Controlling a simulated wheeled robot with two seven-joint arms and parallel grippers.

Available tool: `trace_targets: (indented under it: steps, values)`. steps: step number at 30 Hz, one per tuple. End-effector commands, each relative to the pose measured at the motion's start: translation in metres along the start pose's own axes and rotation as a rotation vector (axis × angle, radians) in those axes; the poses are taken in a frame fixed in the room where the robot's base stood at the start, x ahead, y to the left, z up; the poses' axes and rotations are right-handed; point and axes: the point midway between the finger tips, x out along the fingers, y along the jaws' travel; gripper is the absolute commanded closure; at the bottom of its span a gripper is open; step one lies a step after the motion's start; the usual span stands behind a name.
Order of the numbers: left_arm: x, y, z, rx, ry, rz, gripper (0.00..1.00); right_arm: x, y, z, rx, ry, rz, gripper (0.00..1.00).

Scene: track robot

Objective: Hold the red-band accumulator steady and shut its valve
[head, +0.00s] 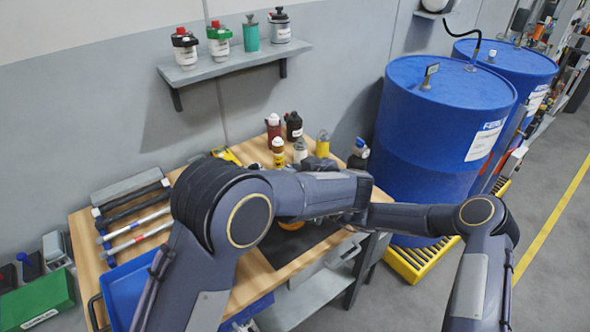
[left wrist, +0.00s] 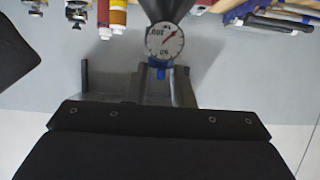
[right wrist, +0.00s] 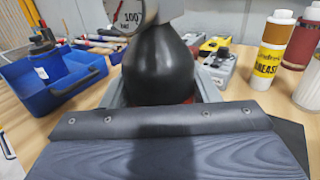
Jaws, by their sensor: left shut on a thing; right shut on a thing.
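A black rounded accumulator (right wrist: 160,65) stands between the fingers of my right gripper (right wrist: 160,92), which is shut on it. A sliver of orange-red shows low on its right side, mostly hidden. A round pressure gauge (left wrist: 164,41) faces the left wrist camera, and it also shows partly in the right wrist view (right wrist: 128,14). Just below the gauge in the left wrist view is a small blue valve handle (left wrist: 158,66). My left gripper (left wrist: 160,78) is shut on it. In the head view my arms hide the accumulator, the valve and most of both grippers.
The wooden bench (head: 86,238) carries a blue tray (head: 128,284) and several bottles, including a grease bottle (right wrist: 270,50). A wall shelf (head: 236,63) holds several canisters. Blue drums (head: 432,140) stand right of the bench. My arms cross closely above the bench.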

Motion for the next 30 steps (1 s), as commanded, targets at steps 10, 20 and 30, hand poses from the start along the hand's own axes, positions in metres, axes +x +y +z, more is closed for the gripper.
trace_targets:
  steps: [10,20,30]
  values:
    - [0.001,-0.001,0.000,0.001,0.001,-0.001,0.57,0.000,0.001,0.000,0.000,-0.002,0.003,0.81]
    - [-0.013,0.001,0.000,0.000,0.000,0.003,0.57,0.000,0.000,0.000,0.000,-0.001,0.000,0.81]
    - [-0.083,0.001,0.000,0.000,0.001,0.003,0.57,0.000,-0.001,0.000,0.000,0.000,-0.001,0.81]
